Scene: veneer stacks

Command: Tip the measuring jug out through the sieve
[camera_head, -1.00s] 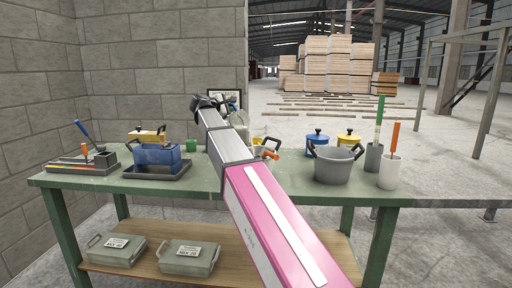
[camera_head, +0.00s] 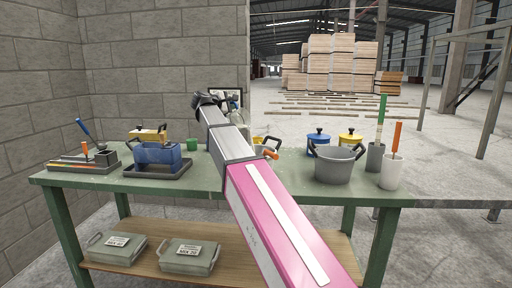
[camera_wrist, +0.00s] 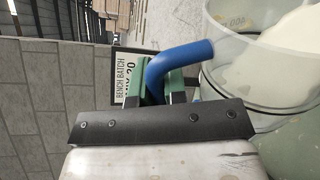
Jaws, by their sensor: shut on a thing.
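The measuring jug (camera_wrist: 232,82) is clear with printed marks and a blue handle (camera_wrist: 178,62). Pale, cream-coloured contents show inside it in the wrist view. My gripper (camera_wrist: 160,92) is shut on the blue handle, its fingers on either side. In the head view the jug (camera_head: 236,117) is held above the far side of the bench, partly hidden behind my arm. Below it, a thing with an orange handle (camera_head: 271,154), possibly the sieve, lies at a yellow pot with dark handles. My arm hides most of both. I cannot tell how far the jug is tilted.
The green bench (camera_head: 215,190) carries a grey pot (camera_head: 334,166), lidded blue (camera_head: 318,143) and yellow (camera_head: 350,138) pots, two tool holders at the right, a blue box in a tray (camera_head: 157,158) and a small green cup (camera_head: 192,145). A block wall stands behind left.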

